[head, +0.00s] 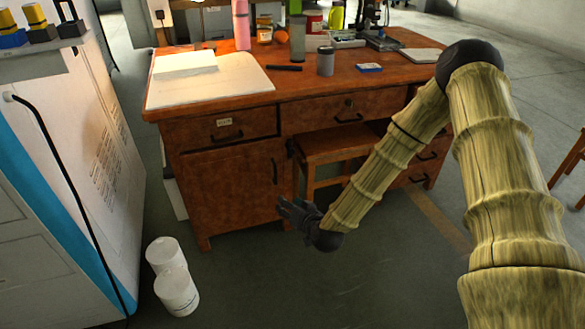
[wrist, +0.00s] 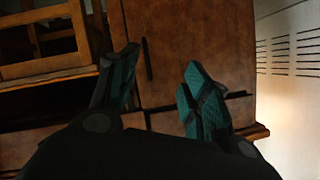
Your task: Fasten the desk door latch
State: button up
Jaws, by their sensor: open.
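The wooden desk's left door (head: 225,190) is below a drawer and looks closed. Its dark upright handle (head: 275,170) is near the door's right edge. A small dark fitting (head: 290,148) shows by the upper right corner; I cannot tell whether it is the latch. My gripper (head: 283,205) is open and empty, low in front of the door's right side. In the wrist view, which looks upside down, the door (wrist: 205,40) fills the middle, with the dark handle (wrist: 147,60) between my open fingers (wrist: 160,62). I cannot see contact.
A wooden stool (head: 335,143) stands in the desk's knee space, right of the door. A pale machine cabinet (head: 70,180) with a hanging black cable stands at left. Two white tubs (head: 172,275) are on the floor before it. The desk top holds papers, bottles and tins.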

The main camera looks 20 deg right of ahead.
aim_at(292, 152)
jog(key=w+d+r+m+t+h+b, duration=0.2)
jog(key=w+d+r+t+b, duration=0.3)
jog(key=w+d+b, duration=0.4)
jog(key=w, duration=0.3)
jog(key=w+a+b, duration=0.1)
jog(key=w, duration=0.3)
jog(key=w+a+b, duration=0.1)
jog(key=w, duration=0.3)
jog(key=shift+w+a+f, duration=0.1)
jog(key=shift+w, duration=0.1)
jog(key=c, duration=1.1)
